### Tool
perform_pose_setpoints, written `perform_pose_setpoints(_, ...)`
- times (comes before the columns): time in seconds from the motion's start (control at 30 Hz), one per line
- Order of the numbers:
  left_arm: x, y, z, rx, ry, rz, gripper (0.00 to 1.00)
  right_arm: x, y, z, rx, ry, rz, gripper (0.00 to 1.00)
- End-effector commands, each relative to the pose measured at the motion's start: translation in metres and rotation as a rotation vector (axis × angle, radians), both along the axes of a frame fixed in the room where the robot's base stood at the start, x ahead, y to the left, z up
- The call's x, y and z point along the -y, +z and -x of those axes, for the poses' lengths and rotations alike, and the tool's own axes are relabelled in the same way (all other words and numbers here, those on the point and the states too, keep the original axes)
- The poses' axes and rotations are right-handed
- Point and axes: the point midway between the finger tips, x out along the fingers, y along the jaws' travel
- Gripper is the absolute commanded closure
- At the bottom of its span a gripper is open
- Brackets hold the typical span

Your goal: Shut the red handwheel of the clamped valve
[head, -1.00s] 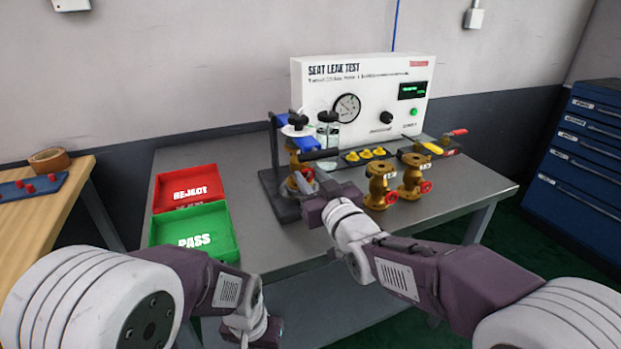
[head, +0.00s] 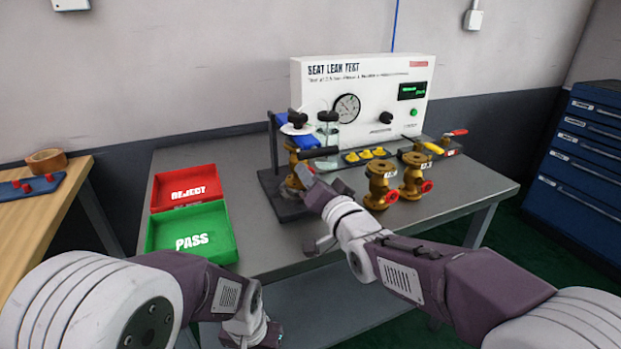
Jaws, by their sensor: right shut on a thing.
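The brass clamped valve (head: 297,164) stands upright in the dark clamp stand (head: 274,155) at the left of the test bench. My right gripper (head: 306,176) is at the front of this valve, shut on its red handwheel. The gripper hides the handwheel almost wholly. My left gripper (head: 262,334) hangs low at the bottom of the view, in front of the table edge and away from the valve. Its fingers are too small and partly covered to tell open from shut.
Two brass valves with red handwheels, one here (head: 382,186) and one here (head: 416,176), stand just right of my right gripper. The white test panel (head: 310,100) is behind. A red reject tray (head: 185,186) and a green pass tray (head: 192,232) lie left on the grey table (head: 290,240).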

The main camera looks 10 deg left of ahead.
Motion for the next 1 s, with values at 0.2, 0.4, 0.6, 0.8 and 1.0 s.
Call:
perform_pose_setpoints(0.2,0.0,-0.0015,0.0,0.0,0.0,0.0,0.64,0.0002,-0.0013,0.0,-0.068,0.0,-0.096,1.0)
perform_pose_setpoints(0.4,0.0,-0.0019,0.0,0.0,0.0,0.0,0.64,0.0002,-0.0014,0.0,-0.103,0.0,-0.148,1.0)
perform_pose_setpoints(0.6,0.0,-0.0021,0.0,0.0,0.0,0.0,0.64,0.0002,-0.0015,0.0,-0.117,0.0,-0.168,1.0)
perform_pose_setpoints(0.8,0.0,-0.0021,0.0,0.0,0.0,0.0,0.64,0.0002,-0.0015,0.0,-0.119,0.0,-0.171,1.0)
perform_pose_setpoints(1.0,0.0,-0.0021,0.0,0.0,0.0,0.0,0.64,0.0002,-0.0015,0.0,-0.118,0.0,-0.17,0.64)
